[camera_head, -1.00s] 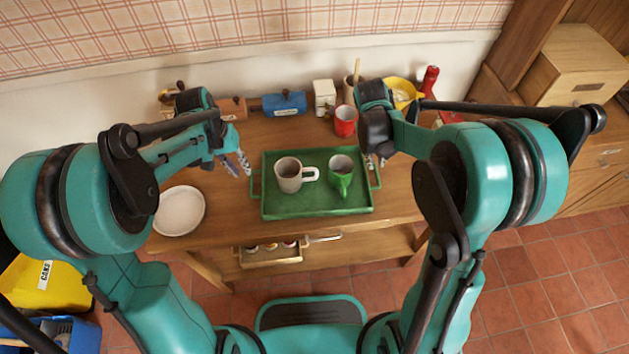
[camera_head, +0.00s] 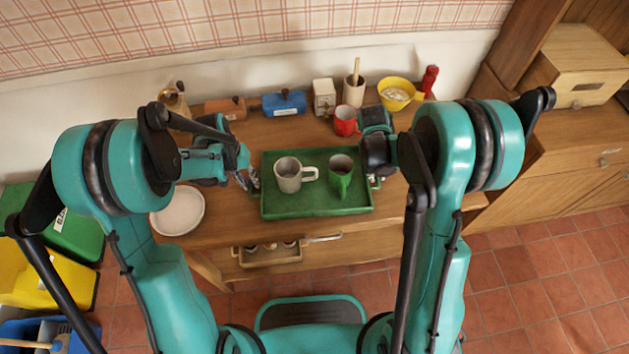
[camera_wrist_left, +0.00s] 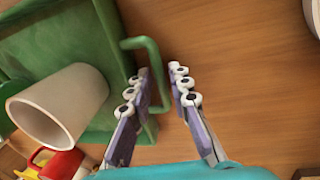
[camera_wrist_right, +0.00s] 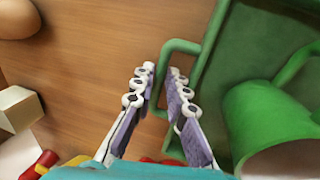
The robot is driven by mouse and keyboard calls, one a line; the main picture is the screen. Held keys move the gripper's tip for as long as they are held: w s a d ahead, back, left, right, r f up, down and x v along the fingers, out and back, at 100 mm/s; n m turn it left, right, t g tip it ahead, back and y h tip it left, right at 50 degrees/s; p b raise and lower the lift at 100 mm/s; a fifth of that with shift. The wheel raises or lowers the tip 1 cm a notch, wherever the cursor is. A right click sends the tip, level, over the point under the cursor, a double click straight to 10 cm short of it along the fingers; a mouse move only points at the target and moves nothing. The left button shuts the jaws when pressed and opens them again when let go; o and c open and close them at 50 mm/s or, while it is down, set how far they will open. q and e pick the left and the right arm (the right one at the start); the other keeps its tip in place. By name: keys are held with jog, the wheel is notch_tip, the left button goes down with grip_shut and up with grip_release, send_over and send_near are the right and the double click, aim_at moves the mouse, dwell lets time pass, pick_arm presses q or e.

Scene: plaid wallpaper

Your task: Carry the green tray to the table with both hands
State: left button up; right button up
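The green tray (camera_head: 305,207) lies on the wooden table (camera_head: 232,235), carrying a whitish mug (camera_head: 287,176) and a green mug (camera_head: 340,181). My left gripper (camera_head: 250,180) is at the tray's left handle. In the left wrist view, its open fingers (camera_wrist_left: 160,92) are on either side of the handle's outer bar (camera_wrist_left: 153,62), with a gap between them. My right gripper (camera_head: 376,180) is at the right handle, partly hidden by its arm. In the right wrist view, its fingers (camera_wrist_right: 160,88) are open around that handle's bar (camera_wrist_right: 164,65).
A white plate (camera_head: 178,211) sits left of the tray. A drawer (camera_head: 270,256) with items stands open below the table's front. Colored bins (camera_head: 55,275) are at the left.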

pick_arm(q)
grip_shut()
pick_arm(e)
grip_shut()
pick_arm(q)
jog(key=shift+r, duration=0.15)
pick_arm(e)
jog(key=shift+r, duration=0.15)
